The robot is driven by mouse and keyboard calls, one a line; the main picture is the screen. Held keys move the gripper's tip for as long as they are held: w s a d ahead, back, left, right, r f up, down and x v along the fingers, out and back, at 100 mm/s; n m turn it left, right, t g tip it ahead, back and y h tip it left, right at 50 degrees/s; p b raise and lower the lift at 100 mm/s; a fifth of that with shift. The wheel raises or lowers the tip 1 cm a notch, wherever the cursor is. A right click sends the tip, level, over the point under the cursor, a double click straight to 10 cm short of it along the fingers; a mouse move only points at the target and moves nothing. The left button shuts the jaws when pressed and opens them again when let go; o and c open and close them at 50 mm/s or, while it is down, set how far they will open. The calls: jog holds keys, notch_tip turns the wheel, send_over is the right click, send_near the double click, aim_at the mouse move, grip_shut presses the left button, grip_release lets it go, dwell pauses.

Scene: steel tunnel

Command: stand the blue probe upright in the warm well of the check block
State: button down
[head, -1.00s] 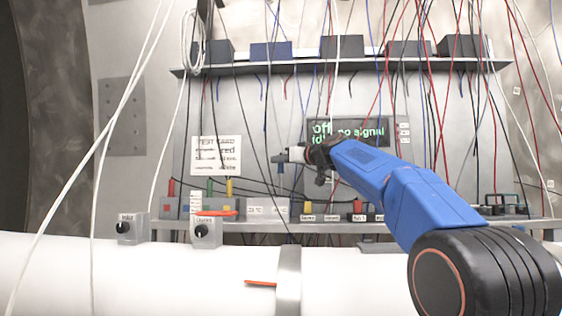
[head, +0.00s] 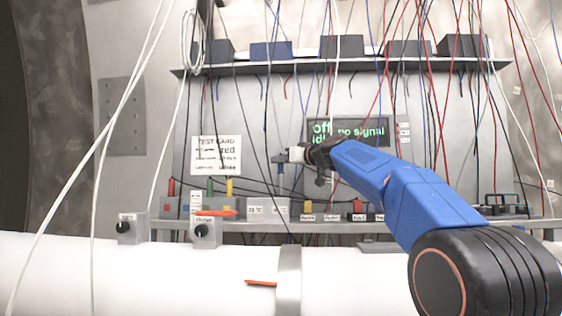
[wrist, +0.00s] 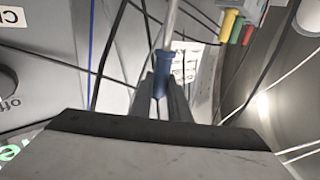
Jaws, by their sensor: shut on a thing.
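My gripper (head: 281,157) is out in front of the back panel, left of the display, and is shut on the blue probe (head: 280,168). In the wrist view the probe's blue handle (wrist: 161,72) sits between the two fingers (wrist: 160,95), with a thin metal shaft beyond it. In the head view the probe is small and hangs roughly upright, above the bench. A low grey block with two white temperature-like labels (head: 268,210) stands on the bench below it. It may be the check block; its wells and which one is warm cannot be made out.
Red, green and yellow handles (head: 229,187) stand in a rack at the left, also in the wrist view (wrist: 236,27). Many hanging cables surround the arm. A test card (head: 216,155), a display (head: 348,131), and knob boxes (head: 206,234) are nearby. A white pipe (head: 180,285) crosses the front.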

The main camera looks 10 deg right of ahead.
aim_at(281, 194)
jog(key=shift+f, duration=4.1)
jog(key=c, duration=1.6)
grip_release()
jog(key=v, duration=1.7)
jog(key=shift+s+f, duration=0.1)
jog(key=shift+s, duration=0.1)
